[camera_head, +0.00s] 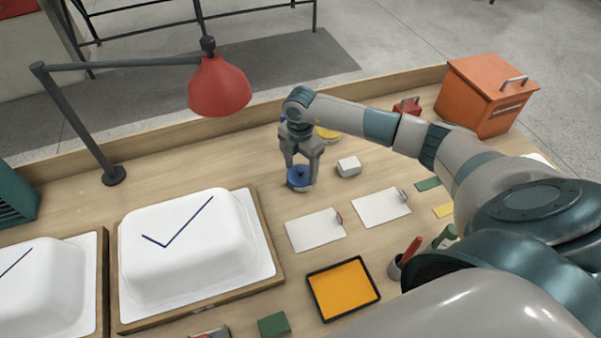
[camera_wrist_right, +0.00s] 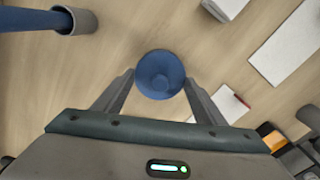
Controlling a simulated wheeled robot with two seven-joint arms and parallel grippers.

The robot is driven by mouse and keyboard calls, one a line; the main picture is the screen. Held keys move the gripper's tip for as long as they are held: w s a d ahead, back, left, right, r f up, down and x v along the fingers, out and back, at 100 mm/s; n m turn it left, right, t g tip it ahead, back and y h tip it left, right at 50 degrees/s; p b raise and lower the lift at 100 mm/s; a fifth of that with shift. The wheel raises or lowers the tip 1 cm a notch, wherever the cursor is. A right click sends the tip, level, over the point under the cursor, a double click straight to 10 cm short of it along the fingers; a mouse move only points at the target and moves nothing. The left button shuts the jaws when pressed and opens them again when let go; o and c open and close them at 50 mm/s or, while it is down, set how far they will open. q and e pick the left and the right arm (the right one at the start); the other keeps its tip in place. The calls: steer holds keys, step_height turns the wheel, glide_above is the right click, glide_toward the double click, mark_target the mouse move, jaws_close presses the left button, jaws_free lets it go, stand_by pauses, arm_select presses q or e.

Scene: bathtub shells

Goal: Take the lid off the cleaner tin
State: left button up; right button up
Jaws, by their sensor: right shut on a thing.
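The cleaner tin (camera_head: 299,184) stands on the wooden bench, small and round with a blue lid (camera_head: 298,173) on top. My right gripper (camera_head: 301,169) points down over it, its two fingers shut on the sides of the blue lid. The lid hides the tin's body there. From above I cannot tell whether the lid is seated or slightly raised. My left gripper is not in view.
A white block (camera_head: 348,166) stands just right of the tin, and a yellow round thing (camera_head: 328,133) lies behind my gripper. White cards (camera_head: 316,230) lie in front. The red lamp (camera_head: 219,86) hangs at the back left. A white tub shell (camera_head: 185,245) sits at left.

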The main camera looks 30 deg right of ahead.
mark_target(303, 170)
steer(key=shift+r, duration=0.1)
steer(key=shift+r+b, duration=0.4)
steer(key=shift+r, duration=0.1)
steer(key=r+b, duration=0.1)
steer(key=r, duration=0.2)
steer(key=shift+s+d+b, duration=0.2)
steer(key=shift+s+b, duration=0.15)
steer(key=shift+b, duration=0.05)
steer(key=s+d+r+b, duration=0.2)
steer(key=s+r+b, duration=0.1)
steer(key=s+r, duration=0.4)
steer(key=s, duration=0.3)
steer(key=shift+s+d+b, duration=0.25)
steer(key=shift+s+b, duration=0.1)
steer(key=shift+b, duration=0.05)
steer(key=shift+a, duration=0.1)
